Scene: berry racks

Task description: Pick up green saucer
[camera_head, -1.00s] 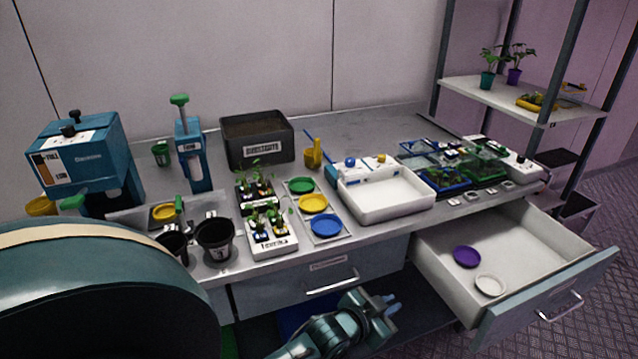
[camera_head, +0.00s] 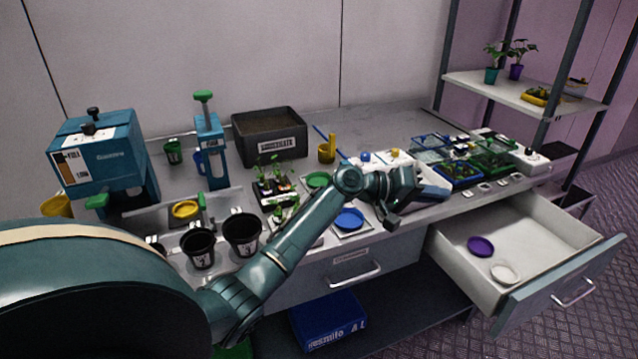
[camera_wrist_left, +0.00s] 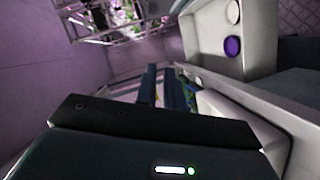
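The green saucer (camera_head: 317,180) lies on the bench top in a column of coloured saucers, behind my left forearm, which partly covers it. My left gripper (camera_head: 428,192) is to the right of the saucer, above the front of the white tray, holding nothing that I can see. In the left wrist view its two dark fingers (camera_wrist_left: 163,90) stand side by side with a gap between them. That view does not show the green saucer. My right gripper is not in view.
The blue saucer (camera_head: 350,218) lies in front; the yellow one is hidden by my arm. Seedling trays (camera_head: 275,192) stand left of the saucers, black pots (camera_head: 243,236) farther left. An open drawer (camera_head: 455,262) at right holds a purple saucer (camera_head: 481,246) and a white saucer (camera_head: 505,273).

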